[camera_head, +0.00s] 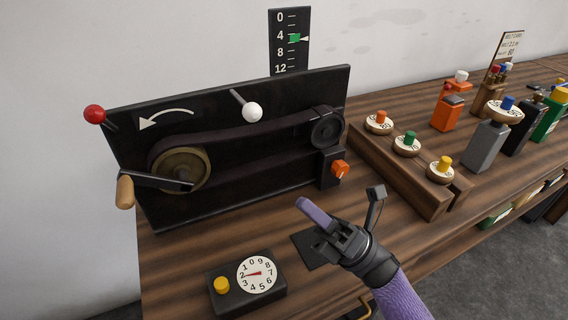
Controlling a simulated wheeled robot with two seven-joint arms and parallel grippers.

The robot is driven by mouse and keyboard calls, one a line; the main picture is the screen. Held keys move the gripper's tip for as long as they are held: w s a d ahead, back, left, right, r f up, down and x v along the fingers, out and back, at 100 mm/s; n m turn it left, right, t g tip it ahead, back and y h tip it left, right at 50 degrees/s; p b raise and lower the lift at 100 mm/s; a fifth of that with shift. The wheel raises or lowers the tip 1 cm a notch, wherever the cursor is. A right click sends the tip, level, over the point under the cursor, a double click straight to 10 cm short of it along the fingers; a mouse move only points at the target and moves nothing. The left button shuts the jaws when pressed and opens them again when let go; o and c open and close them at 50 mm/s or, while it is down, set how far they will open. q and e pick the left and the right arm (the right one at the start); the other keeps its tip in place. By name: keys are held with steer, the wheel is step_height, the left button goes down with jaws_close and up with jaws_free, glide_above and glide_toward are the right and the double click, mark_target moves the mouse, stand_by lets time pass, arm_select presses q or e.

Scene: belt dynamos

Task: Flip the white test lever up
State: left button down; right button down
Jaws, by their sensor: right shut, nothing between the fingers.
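The white test lever (252,112) is a white ball on a thin grey rod near the top middle of the black upright panel (220,103). Its rod slopes from upper left down to the ball at lower right, so the ball hangs below the rod's upper end. My right gripper (325,208) is in front of the panel, below and to the right of the lever and well apart from it. Its fingers are shut and empty, one with a purple pad. My left gripper is not in view.
The panel carries a belt with brass wheel (180,168), a crank handle (125,192), a red ball lever (94,114) and an orange knob (340,168). A dial box (247,284) sits in front. A wooden rack (400,172) with round weights stands right.

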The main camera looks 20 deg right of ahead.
mark_target(242, 103)
steer(key=w+d+r+p+x, duration=0.1)
steer(key=d+p+x, duration=0.1)
steer(key=x, duration=0.9)
steer(key=shift+w+r+p, duration=0.2)
steer(key=shift+r+p, duration=0.15)
steer(key=shift+p, duration=0.2)
